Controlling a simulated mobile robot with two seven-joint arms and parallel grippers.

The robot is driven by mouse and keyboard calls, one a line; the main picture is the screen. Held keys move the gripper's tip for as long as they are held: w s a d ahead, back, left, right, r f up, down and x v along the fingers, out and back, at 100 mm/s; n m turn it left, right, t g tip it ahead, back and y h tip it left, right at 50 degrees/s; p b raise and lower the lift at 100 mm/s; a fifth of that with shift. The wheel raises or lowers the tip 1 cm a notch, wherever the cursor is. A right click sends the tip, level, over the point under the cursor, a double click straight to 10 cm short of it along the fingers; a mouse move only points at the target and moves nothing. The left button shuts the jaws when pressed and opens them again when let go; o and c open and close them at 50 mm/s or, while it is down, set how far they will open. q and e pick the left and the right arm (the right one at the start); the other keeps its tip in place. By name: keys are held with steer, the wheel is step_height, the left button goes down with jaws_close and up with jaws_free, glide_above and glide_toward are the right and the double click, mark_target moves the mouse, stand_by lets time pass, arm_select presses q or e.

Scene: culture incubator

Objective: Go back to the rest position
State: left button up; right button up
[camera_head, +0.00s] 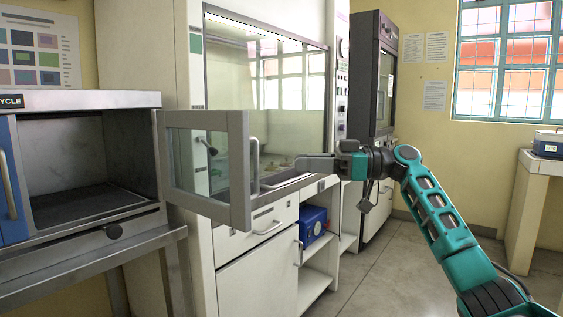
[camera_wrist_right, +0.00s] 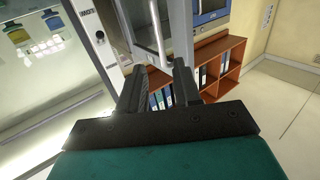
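My right gripper (camera_head: 303,163) is at mid-picture in the head view, on a teal arm coming from the lower right. It points left toward the handle (camera_head: 255,163) of an open framed glass door (camera_head: 210,165), with a visible gap between them. In the right wrist view the two dark fingers (camera_wrist_right: 160,78) stand apart with nothing between them. A pale upright bar (camera_wrist_right: 160,30), seemingly that handle, shows beyond the fingertips. The incubator (camera_head: 85,100) at the left stands open, and its chamber looks empty. My left gripper is in neither view.
A blue door (camera_head: 10,185) stands at the incubator's left edge. A glass-fronted hood (camera_head: 270,90) is behind the glass door, over white cabinets (camera_head: 258,275) holding a blue box (camera_head: 312,225). A bench (camera_head: 530,185) stands at the right. The floor (camera_head: 385,265) between is clear.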

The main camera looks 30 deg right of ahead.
steer(key=shift+v, duration=1.2)
